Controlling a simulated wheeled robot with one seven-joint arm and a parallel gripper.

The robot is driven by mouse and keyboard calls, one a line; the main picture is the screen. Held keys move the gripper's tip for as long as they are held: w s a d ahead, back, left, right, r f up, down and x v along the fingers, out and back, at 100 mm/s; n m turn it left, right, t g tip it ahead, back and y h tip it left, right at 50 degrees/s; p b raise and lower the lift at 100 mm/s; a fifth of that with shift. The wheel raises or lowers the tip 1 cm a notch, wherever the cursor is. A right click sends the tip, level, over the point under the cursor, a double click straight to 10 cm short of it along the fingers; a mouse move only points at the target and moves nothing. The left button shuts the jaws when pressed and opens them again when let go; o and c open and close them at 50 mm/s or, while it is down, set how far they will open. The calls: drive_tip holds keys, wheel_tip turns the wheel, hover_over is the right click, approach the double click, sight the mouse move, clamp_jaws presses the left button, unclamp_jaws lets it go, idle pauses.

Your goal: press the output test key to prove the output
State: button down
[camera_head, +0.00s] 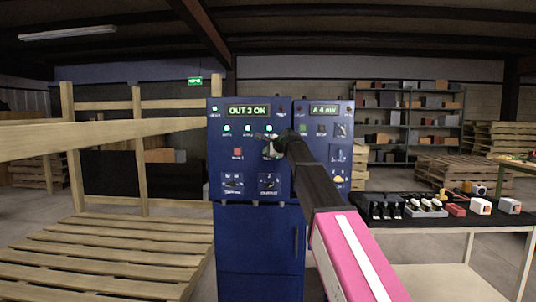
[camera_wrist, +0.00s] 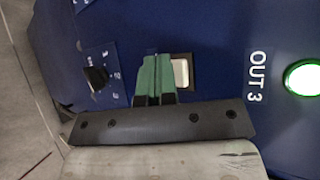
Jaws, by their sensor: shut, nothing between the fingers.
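The blue detector cabinet (camera_head: 255,245) stands ahead, and its left display (camera_head: 247,111) reads "OUT 3 OK". In the wrist view, a cream square key (camera_wrist: 181,73) sits in a dark frame beside the label "OUT 3" and a lit green lamp (camera_wrist: 303,77). My gripper (camera_wrist: 155,75) is shut and empty, its green fingertips together at the panel. They overlap the key's left part in that view; I cannot tell whether they touch or press it. In the head view, my gripper (camera_head: 270,148) hides the key. Several green lamps are lit in the row above.
A red key (camera_head: 238,152) and selector knobs are on the same panel. The right panel's display (camera_head: 324,110) reads "A 4 mV". Wooden rails and a pallet (camera_head: 110,255) stand left. A black-topped table (camera_head: 460,227) with small devices stands right.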

drive_tip(key=shift+s, duration=0.9)
drive_tip(key=shift+s, duration=0.1)
drive_tip(key=s, duration=0.4)
drive_tip(key=shift+s+a, duration=0.15)
drive_tip(key=shift+s, duration=0.25)
drive_tip(key=shift+f, duration=0.1)
